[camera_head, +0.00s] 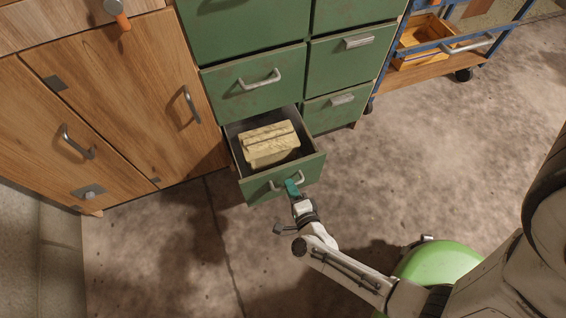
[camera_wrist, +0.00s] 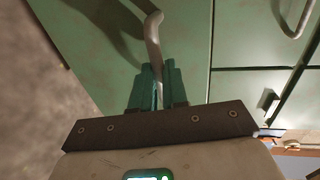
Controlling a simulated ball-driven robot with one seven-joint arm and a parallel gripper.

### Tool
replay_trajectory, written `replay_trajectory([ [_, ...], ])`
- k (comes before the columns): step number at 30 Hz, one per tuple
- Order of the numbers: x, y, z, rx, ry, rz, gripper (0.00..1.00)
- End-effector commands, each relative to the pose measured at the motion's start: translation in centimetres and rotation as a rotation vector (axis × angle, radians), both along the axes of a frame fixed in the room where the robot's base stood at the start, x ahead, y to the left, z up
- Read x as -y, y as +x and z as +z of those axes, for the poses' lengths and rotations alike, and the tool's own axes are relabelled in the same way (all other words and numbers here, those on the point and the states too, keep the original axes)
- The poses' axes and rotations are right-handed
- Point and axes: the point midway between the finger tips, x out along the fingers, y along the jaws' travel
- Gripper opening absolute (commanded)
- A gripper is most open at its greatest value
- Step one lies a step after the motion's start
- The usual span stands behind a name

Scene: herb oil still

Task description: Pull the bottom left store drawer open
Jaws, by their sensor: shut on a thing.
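The bottom left store drawer (camera_head: 257,190) is green and stands pulled out of the cabinet in the head view. A pale yellow box-like thing (camera_head: 268,146) lies inside it. My gripper (camera_head: 292,187), with teal fingers, is at the drawer's front, shut on its metal handle (camera_head: 276,184). In the wrist view the teal fingers (camera_wrist: 157,90) close around the handle bar (camera_wrist: 153,38), and the green drawer front (camera_wrist: 95,45) fills the area behind. The part of the handle between the fingers is hidden.
The green cabinet (camera_head: 240,40) has other closed drawers above and to the right. A wooden cupboard (camera_head: 130,85) stands to the left. A blue-framed cart (camera_head: 440,48) with an orange tray stands at upper right. The floor in front of the drawer is open.

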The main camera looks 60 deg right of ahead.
Motion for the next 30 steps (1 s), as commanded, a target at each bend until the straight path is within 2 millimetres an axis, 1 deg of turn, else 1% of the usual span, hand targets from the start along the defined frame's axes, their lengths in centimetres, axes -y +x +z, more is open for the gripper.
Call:
replay_trajectory([
  [1, -0.7, -1.0, -0.1, -0.004, 0.002, 0.002, 0.00],
  [3, -1.3, -2.0, -0.1, -0.003, 0.001, 0.001, 0.00],
  [6, -2.1, -3.1, -0.1, -0.002, 0.002, 0.002, 0.00],
  [10, -2.8, -4.1, -0.1, -0.002, 0.000, 0.001, 0.00],
  [15, -3.2, -4.6, -0.1, -0.001, 0.001, 0.001, 0.00],
  [26, -3.2, -4.7, -0.1, -0.001, 0.001, 0.001, 0.00],
  [27, -3.2, -4.7, -0.1, -0.001, 0.001, 0.001, 0.16],
  [30, -3.2, -4.7, -0.1, -0.001, 0.001, 0.001, 0.26],
])
